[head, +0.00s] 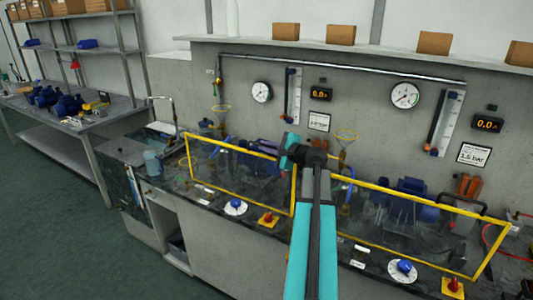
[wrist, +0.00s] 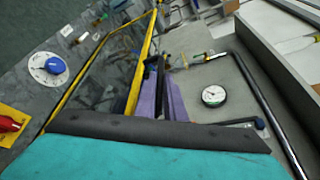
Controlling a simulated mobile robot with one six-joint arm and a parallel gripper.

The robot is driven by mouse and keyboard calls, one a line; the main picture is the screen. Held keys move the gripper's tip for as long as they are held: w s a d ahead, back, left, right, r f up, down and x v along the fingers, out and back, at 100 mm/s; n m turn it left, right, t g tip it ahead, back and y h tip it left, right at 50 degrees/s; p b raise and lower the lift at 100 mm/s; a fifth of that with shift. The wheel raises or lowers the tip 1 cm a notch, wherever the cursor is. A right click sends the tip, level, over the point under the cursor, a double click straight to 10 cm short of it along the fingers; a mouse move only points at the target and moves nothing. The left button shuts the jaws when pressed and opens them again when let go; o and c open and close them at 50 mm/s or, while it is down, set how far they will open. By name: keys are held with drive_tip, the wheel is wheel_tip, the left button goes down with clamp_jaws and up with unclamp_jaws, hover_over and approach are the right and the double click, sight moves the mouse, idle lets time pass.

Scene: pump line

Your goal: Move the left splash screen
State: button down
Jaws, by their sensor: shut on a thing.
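The left splash screen (head: 233,147) is a clear panel in a yellow frame, standing upright along the front of the left half of the bench. My gripper (head: 292,150) is at the screen's top right corner and is shut on it. In the wrist view, the screen's yellow frame (wrist: 142,62) runs away from my gripper, whose teal and dark parts fill the bottom.
The right splash screen (head: 400,192) stands just right of my arm. A blue knob (head: 235,207) and a red valve on a yellow plate (head: 268,219) sit on the bench in front of the left screen. Gauges (head: 262,92) and a pipe line the wall behind. Floor at the left is clear.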

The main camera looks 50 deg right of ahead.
drive_tip(key=shift+d+r, duration=0.1)
drive_tip(key=shift+r, duration=0.2)
drive_tip(key=c, duration=1.8)
unclamp_jaws()
drive_tip(key=shift+c, duration=0.2)
drive_tip(key=shift+s, duration=0.1)
drive_tip(key=b+v, duration=0.3)
drive_tip(key=v, duration=1)
drive_tip(key=shift+s, duration=0.3)
drive_tip(key=shift+r, duration=0.1)
